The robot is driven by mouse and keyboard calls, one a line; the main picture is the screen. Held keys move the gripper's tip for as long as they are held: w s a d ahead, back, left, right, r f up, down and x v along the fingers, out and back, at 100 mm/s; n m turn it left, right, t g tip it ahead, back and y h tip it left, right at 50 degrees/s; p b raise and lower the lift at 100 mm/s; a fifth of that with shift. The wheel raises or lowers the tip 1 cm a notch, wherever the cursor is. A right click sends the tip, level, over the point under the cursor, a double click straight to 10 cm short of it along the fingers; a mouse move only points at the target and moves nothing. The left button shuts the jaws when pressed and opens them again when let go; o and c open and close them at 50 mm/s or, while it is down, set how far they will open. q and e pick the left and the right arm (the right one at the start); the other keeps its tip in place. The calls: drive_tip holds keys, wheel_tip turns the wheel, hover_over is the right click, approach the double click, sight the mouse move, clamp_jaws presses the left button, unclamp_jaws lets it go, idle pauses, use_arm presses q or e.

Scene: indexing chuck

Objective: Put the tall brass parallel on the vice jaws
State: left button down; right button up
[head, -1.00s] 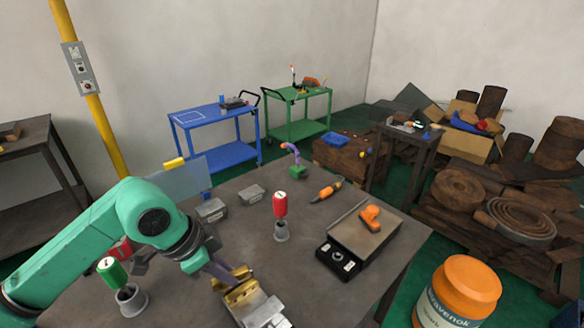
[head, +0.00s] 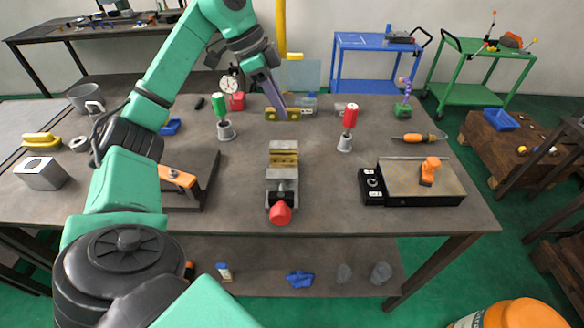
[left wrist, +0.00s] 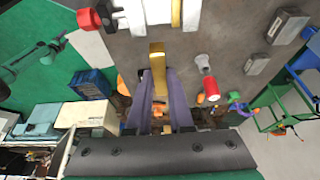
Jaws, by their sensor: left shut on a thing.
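My left gripper (head: 274,108) comes down from above with its purple fingers shut on a brass bar, the parallel (head: 291,114). The parallel shows holes in its face and appears beyond the vice jaws in the head view; its height above the table is hard to tell. In the left wrist view the parallel (left wrist: 157,48) sits at the tips of the fingers (left wrist: 160,90). The vice (head: 282,177) stands mid-table with brass jaws (head: 284,153) and a red handle end (head: 280,212) towards me. Nothing visible rests on the jaws. My right gripper is not in view.
A green-handled tool (head: 222,117) stands left of the vice and a red-handled one (head: 350,115) right. A plate with an orange knob (head: 428,171) lies further right. An orange-handled piece (head: 178,177) lies on the left. Grey blocks (left wrist: 285,25) sit behind.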

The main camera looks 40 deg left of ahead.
use_arm(q)
drive_tip(key=b, duration=0.2)
hover_over(280, 161)
drive_tip(key=s, duration=0.2)
wheel_tip(280, 161, down, 8)
drive_tip(key=x, duration=0.3)
drive_tip(key=s+x, duration=0.1)
drive_tip(key=x, duration=0.1)
drive_tip(key=shift+d+f, duration=0.25)
drive_tip(key=shift+d, duration=0.1)
drive_tip(key=f, duration=0.4)
drive_tip(key=shift+a+f, duration=0.1)
drive_tip(key=shift+a, duration=0.25)
drive_tip(key=shift+d, duration=0.15)
drive_tip(key=c, duration=1.1)
unclamp_jaws()
drive_tip(key=shift+f, duration=0.1)
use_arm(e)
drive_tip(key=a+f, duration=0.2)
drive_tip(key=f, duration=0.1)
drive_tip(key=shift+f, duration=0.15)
